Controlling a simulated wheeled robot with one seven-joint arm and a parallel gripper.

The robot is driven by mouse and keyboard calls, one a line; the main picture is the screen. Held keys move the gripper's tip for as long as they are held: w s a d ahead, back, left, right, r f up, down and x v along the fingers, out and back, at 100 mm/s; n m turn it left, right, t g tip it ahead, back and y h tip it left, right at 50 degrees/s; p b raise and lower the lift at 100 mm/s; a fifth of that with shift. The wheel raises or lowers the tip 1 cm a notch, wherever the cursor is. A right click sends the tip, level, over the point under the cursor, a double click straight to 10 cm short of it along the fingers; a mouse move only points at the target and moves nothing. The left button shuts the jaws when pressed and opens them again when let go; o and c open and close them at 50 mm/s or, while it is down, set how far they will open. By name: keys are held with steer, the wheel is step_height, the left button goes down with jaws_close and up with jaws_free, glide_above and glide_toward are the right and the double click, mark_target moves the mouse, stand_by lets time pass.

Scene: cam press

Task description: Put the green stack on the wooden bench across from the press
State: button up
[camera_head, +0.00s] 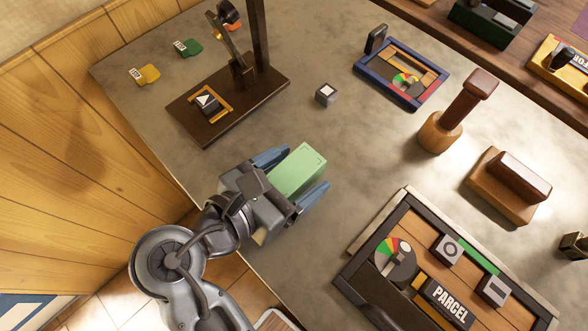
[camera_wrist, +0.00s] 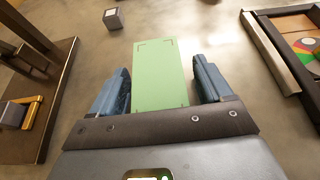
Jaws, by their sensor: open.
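The green stack (camera_head: 298,170) is a pale green block on the grey tabletop, in front of the press. It also shows in the wrist view (camera_wrist: 160,75), with dark corner marks on its top. My gripper (camera_head: 305,168) is open, with one blue finger on each side of the green stack. In the wrist view, narrow gaps show between the fingers and its sides. The press (camera_head: 232,98) has a dark base, a post and a lever, and stands at upper left. A brown wooden surface (camera_head: 440,38) at upper right looks like the wooden bench; it lies beyond the grey table.
A small grey cube (camera_head: 326,94) and a blue-framed tray (camera_head: 400,77) lie beyond the stack. Wooden stamps (camera_head: 440,130) (camera_head: 508,186) and a PARCEL panel (camera_head: 350,283) are at right. Green and orange items (camera_head: 492,22) (camera_head: 556,62) occupy parts of the wooden surface.

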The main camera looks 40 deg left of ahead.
steer(key=c, duration=1.2)
steer(key=shift+r, duration=0.1)
